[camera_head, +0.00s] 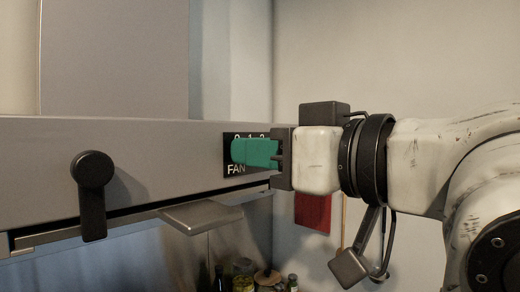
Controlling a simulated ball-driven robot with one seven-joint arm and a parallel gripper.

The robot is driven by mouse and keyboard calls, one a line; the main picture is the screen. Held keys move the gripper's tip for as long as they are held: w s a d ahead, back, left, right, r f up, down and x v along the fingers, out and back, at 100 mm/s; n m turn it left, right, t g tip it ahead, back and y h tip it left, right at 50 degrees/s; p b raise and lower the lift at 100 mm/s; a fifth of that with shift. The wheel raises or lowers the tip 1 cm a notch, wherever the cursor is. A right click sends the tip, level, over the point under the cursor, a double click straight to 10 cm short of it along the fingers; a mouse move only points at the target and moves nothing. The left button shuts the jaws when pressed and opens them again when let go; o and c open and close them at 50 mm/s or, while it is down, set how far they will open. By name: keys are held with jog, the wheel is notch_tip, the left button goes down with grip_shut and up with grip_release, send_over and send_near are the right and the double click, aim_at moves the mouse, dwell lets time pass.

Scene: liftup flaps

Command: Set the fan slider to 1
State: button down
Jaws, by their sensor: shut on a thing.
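The fan control (236,169) is a black panel on the hood's grey front, marked FAN with a row of numbers along its top. My gripper (240,152), with green fingers, reaches in from the right and is shut at this panel. The fingers cover the slider knob and most of the panel, so the knob and its exact setting are hidden. The gripper is level with the panel, just below the numbers.
A black rotary handle (93,190) sticks out of the hood front (150,150) at the left. A grey flap (202,216) juts out below the hood's lower edge. Jars and bottles (243,275) stand below, and a red cloth (313,211) hangs on the wall behind my arm.

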dwell(0.4)
jog(key=shift+w+d, duration=0.7)
jog(key=shift+w, duration=0.2)
jog(key=c, duration=1.1)
grip_release()
jog(key=b+v, duration=0.2)
jog(key=v, duration=0.8)
jog(key=shift+s+d+b, duration=0.3)
jog(key=shift+b, duration=0.05)
jog(key=shift+w+f, duration=0.1)
